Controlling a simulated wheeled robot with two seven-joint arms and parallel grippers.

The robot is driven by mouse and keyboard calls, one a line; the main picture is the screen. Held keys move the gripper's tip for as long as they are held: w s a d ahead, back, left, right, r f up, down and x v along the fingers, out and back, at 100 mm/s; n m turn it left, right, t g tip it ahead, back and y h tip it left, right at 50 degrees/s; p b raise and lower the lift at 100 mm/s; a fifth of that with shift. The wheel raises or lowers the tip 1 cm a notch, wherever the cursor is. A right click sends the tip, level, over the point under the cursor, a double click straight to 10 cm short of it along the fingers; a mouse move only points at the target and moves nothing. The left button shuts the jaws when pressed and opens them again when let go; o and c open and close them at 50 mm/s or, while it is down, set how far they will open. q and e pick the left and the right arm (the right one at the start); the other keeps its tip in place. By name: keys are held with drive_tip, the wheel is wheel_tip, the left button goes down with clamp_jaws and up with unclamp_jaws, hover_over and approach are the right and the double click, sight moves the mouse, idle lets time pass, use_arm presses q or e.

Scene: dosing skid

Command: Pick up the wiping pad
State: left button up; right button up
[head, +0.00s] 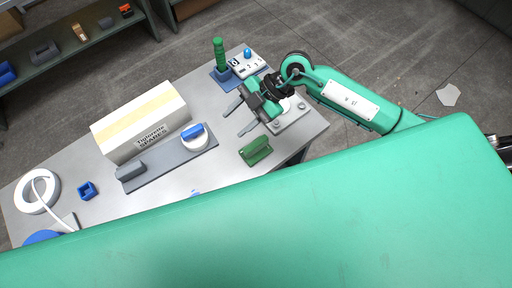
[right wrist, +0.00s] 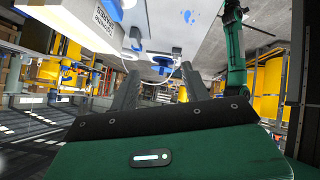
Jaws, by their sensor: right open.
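My right gripper (head: 236,122) is open and empty above the right part of the grey table (head: 215,165), its fingers pointing left. Its two dark fingers also show in the right wrist view (right wrist: 158,72), with nothing between them. A green block with a raised grip (head: 256,150) lies on the table just below the gripper in the head view, apart from it. A white round piece with a blue handle (head: 194,133) sits on a grey strip (head: 180,157), left of the fingers. I cannot tell for sure which of these is the wiping pad. My left gripper is not in view.
A white carton (head: 140,120) stands behind the strip, and a grey block (head: 130,171) is at the strip's left end. A green-handled tool (head: 219,55) stands upright at the back. A white hose coil (head: 37,191) and a blue bracket (head: 87,190) lie left.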

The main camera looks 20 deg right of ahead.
sight(257, 142)
drive_tip(key=w+d+f+m+h, duration=0.2)
drive_tip(key=d+f+h, duration=0.3)
drive_tip(key=d, duration=0.4)
drive_tip(key=shift+g+h, duration=0.3)
drive_tip(key=shift+h, duration=0.1)
drive_tip(key=p+x, duration=0.2)
drive_tip(key=x, duration=0.5)
drive_tip(key=shift+s+f, duration=0.15)
drive_tip(key=shift+s, duration=0.05)
drive_tip(key=shift+s+a+f+p, duration=0.2)
drive_tip(key=shift+a+f+p, duration=0.1)
drive_tip(key=shift+f+p, duration=0.2)
drive_tip(key=p+x, duration=0.1)
drive_tip(key=x, duration=0.2)
drive_tip(key=shift+s+a+f, duration=0.15)
drive_tip(key=shift+f, duration=0.1)
drive_tip(key=shift+a+f, duration=0.1)
drive_tip(key=shift+f, duration=0.25)
drive_tip(key=shift+c, duration=0.5)
clamp_jaws()
